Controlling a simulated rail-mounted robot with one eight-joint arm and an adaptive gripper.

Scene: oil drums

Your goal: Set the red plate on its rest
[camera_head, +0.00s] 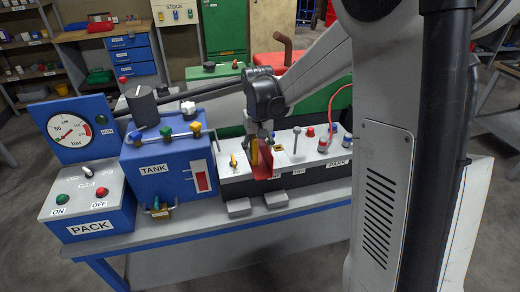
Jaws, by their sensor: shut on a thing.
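My gripper (261,140) points down over the white-topped, dark-fronted console (318,163) at the middle of the bench. It is shut on the red plate (265,165), which stands roughly upright under the fingers, in front of the console's top. A yellow part (254,152) shows beside the plate at its left. I cannot tell whether the plate touches the console. The plate's rest cannot be made out for sure; my gripper and the plate cover part of that area.
A blue TANK box (168,168) stands left of the plate, with a PACK box (88,208) and a pressure gauge (70,130) farther left. Two grey pedals (238,207) sit at the console's front. A lever (296,137) and several knobs rise from the console right of my gripper.

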